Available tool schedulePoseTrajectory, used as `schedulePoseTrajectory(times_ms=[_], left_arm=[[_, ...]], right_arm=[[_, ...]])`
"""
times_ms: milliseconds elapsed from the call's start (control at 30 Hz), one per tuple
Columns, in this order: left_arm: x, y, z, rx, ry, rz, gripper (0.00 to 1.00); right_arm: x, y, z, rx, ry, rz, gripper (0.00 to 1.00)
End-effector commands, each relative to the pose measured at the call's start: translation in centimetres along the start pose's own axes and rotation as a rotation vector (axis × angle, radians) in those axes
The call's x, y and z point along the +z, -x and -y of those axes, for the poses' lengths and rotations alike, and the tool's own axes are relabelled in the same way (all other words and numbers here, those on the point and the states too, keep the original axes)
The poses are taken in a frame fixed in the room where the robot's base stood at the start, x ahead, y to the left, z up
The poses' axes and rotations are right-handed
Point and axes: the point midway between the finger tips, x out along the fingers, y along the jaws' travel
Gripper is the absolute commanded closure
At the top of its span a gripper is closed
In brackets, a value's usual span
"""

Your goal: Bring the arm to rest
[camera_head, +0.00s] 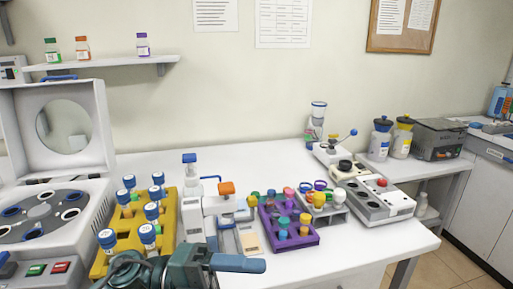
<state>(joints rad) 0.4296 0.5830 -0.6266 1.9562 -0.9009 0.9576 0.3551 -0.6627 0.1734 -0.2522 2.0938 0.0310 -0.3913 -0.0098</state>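Part of one of my arms, dark teal and grey (165,272), shows at the bottom edge, left of centre. It looks like my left arm. The arm covers the near end of the yellow rack (168,238). My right gripper is not in view.
Blue-capped tubes stand in the yellow rack. A white device with an orange top (227,188), a purple rack (300,240) and a button box (372,203) stand to the right. An open centrifuge (95,205) is at left. The table's back middle (250,158) is clear.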

Motion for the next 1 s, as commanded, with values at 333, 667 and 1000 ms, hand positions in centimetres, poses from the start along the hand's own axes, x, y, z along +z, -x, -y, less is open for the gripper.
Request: schedulePoseTrajectory(times_ms=[333,667,1000], left_arm=[[5.5,8.2,-6.8,-0.712,0.712,0.854,0.38],[-3.5,15.0,-24.3,-0.762,1.410,1.497,0.38],[-6.8,15.4,-27.3,-0.732,1.557,1.595,0.38]], right_arm=[[0.2,0.7,-0.1,0.010,-0.009,0.035,1.00],[0.5,1.1,-0.4,0.020,-0.007,0.056,1.00],[0.6,1.0,-0.6,0.024,-0.007,0.059,1.00]])
